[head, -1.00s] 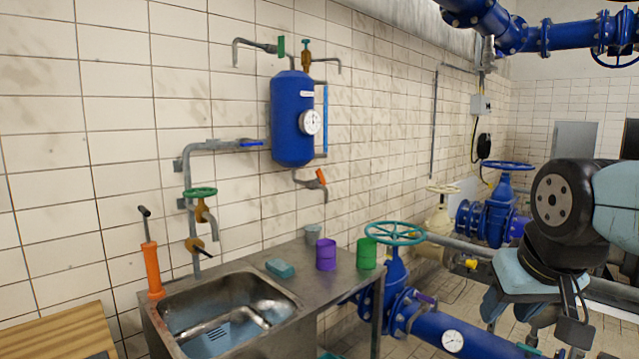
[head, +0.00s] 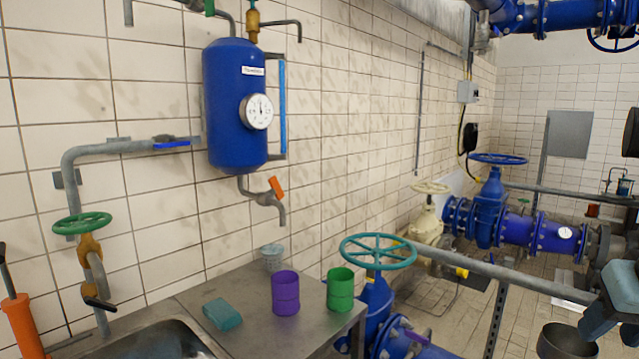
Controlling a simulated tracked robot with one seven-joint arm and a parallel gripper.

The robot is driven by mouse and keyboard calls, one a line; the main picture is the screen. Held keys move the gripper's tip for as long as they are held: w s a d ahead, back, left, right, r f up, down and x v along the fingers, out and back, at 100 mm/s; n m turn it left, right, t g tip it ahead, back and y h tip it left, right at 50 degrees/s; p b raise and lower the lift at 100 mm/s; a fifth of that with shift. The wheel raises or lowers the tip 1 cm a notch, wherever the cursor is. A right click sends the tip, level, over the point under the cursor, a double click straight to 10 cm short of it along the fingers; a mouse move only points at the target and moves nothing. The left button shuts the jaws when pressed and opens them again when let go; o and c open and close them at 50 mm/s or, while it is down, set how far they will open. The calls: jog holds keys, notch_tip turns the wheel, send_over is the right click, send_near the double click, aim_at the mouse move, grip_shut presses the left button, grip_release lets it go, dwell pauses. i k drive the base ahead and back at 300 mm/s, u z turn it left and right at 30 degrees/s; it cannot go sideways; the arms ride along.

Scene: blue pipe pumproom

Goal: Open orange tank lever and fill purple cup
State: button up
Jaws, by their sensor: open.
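The orange lever (head: 276,187) sits on the grey tap (head: 268,198) under the blue tank (head: 236,110). It is tilted upward. The purple cup (head: 285,294) stands upright on the grey counter (head: 253,335), in front of and below the tap's spout, not directly under it as far as I can tell. Its inside is hard to see. My gripper (head: 602,318) shows only in part at the lower right edge, far from the tank and the cup. It is open and holds nothing that I can see.
A green cup (head: 340,289), a small grey cup (head: 272,258) and a teal sponge (head: 222,314) share the counter. A sink (head: 160,342) lies at left. A teal handwheel (head: 378,252) on a blue valve stands at the counter's right. A grey rail (head: 500,275) runs to the right.

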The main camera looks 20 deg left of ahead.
aim_at(277, 190)
jog(key=u, duration=0.35)
jog(key=i, duration=1)
jog(key=u, duration=0.7)
